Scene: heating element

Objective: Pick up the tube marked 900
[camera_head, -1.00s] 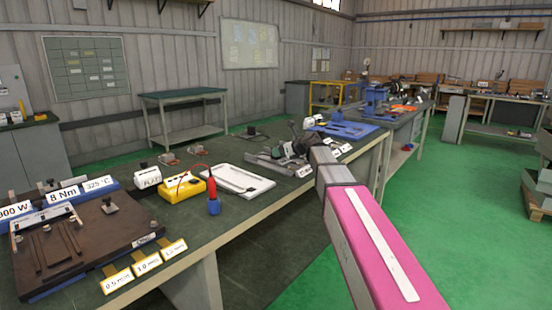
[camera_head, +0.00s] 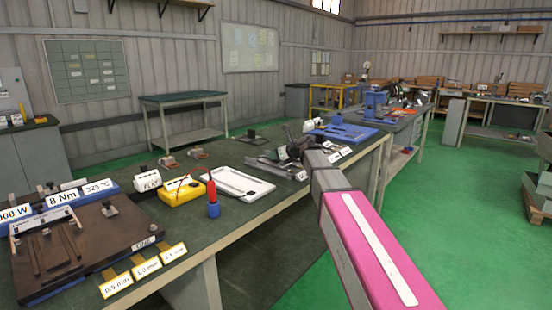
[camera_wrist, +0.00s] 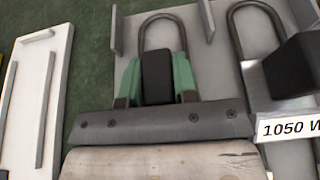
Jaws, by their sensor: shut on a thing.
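In the wrist view my gripper (camera_wrist: 158,82) has its green fingers on both sides of a black block at the base of a grey U-shaped tube (camera_wrist: 142,36). It is shut on this block, and the loop points away from me over a grey rack. No marking on the held tube shows, so I cannot read whether it is 900. To its right is a similar tube (camera_wrist: 234,30) with a black block (camera_wrist: 295,65), above a label reading 1050 W (camera_wrist: 285,127). In the head view the gripper end is small and dark among the rack parts on the bench.
A white tray (camera_wrist: 30,100) lies left of the rack; it also shows in the head view (camera_head: 244,195). A blue fixture (camera_head: 350,133) stands beyond the rack.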

